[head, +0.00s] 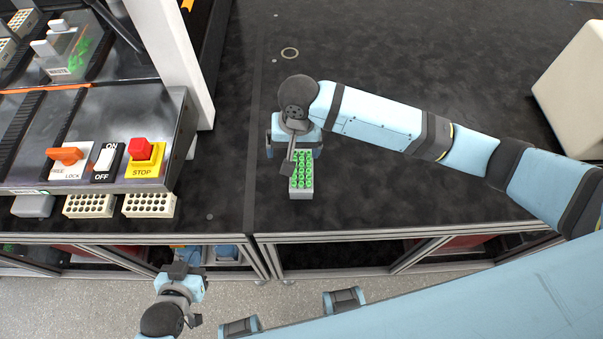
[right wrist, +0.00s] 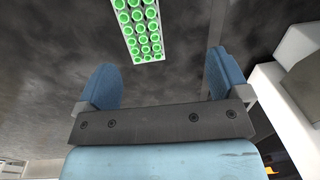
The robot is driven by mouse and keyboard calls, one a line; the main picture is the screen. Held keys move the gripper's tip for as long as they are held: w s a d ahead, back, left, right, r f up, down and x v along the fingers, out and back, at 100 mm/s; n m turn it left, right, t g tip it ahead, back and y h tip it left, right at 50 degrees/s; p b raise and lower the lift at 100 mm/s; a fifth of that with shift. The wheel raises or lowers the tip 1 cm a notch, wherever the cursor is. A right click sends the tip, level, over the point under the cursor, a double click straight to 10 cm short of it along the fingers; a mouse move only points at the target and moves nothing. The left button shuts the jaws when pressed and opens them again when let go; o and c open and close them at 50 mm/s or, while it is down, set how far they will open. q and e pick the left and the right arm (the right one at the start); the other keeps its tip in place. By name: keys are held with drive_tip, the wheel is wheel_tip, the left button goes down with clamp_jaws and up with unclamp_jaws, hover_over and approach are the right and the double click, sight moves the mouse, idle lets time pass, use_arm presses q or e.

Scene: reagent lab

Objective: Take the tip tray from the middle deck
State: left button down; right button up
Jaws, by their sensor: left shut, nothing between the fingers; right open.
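A small pale tray with rows of green round tops (head: 301,188) stands on the black bench near its front edge. It also shows at the top of the right wrist view (right wrist: 138,28), where its upper end is cut off. My right gripper (right wrist: 163,78) is open with nothing between its fingers. The tray lies beyond the fingertips, apart from them. In the head view, my right wrist hides part of the tray's far left side. My left gripper (head: 186,278) is shut and empty, low in front of the bench.
A machine panel (head: 120,115) with a red STOP button (head: 139,148) and switches stands left. White perforated racks (head: 150,204) sit under its front. A white post (head: 178,60) rises beside it. The bench right of the tray is clear; a white block (head: 572,90) stands far right.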

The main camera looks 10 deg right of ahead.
sight(302, 167)
drive_tip(key=shift+m+h, duration=0.4)
drive_tip(key=shift+h, duration=0.1)
drive_tip(key=f, duration=0.2)
drive_tip(key=d+f, duration=0.1)
drive_tip(key=f, duration=0.1)
drive_tip(key=w+f, duration=0.1)
drive_tip(key=f, duration=0.2)
drive_tip(key=shift+d+f, duration=0.1)
drive_tip(key=shift+d, duration=0.25)
drive_tip(key=shift+w+d+f+p, duration=0.1)
drive_tip(key=shift+d+f+p, duration=0.05)
drive_tip(key=shift+f, duration=1.3)
drive_tip(key=shift+w+d+f+p, duration=0.1)
drive_tip(key=shift+f+p, duration=0.05)
drive_tip(key=shift+f, duration=1.25)
drive_tip(key=c, duration=1)
drive_tip(key=shift+r, duration=0.1)
